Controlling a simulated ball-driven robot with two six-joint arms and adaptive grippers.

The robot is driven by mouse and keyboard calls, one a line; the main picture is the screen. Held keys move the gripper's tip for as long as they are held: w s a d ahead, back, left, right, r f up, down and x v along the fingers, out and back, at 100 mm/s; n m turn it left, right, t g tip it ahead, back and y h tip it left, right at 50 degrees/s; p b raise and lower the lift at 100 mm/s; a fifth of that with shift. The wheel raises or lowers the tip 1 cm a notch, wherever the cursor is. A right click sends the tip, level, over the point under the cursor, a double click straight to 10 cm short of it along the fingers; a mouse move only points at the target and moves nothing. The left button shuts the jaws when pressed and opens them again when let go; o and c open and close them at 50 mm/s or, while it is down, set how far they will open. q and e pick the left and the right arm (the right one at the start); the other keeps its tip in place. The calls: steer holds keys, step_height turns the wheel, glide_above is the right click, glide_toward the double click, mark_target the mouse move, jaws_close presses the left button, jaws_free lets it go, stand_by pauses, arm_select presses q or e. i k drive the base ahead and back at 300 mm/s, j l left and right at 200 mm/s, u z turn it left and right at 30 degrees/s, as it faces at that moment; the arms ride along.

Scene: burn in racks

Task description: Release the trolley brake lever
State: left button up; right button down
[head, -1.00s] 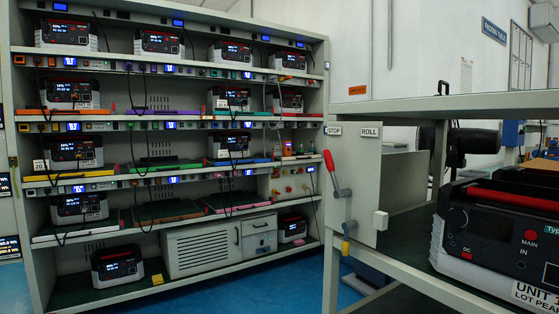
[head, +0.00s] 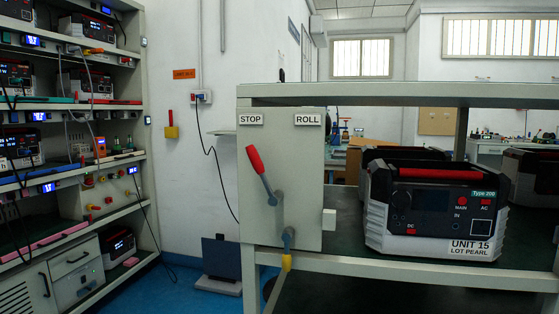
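The trolley brake lever (head: 264,177) has a red grip on a grey arm, mounted on the pale end panel (head: 303,215) of the trolley. It tilts up and to the left, with its grip below the STOP label (head: 250,119). The ROLL label (head: 308,120) is at the panel's upper right. A grey link with a yellow tip (head: 286,262) hangs at the panel's lower edge. Neither of my grippers is in view.
The trolley's shelf (head: 400,268) holds a power unit marked UNIT 15 (head: 430,209), with more units behind. A rack of similar units (head: 65,235) stands at the left. A dark panel (head: 220,262) leans by the wall.

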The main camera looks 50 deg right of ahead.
mark_target(274, 198)
steer(key=i+j+z, duration=0.35)
steer(key=j+z, duration=0.15)
steer(key=i+j+z, duration=0.1)
steer(key=j+z, duration=0.45)
steer(key=j, duration=0.2)
steer(key=i, duration=0.05)
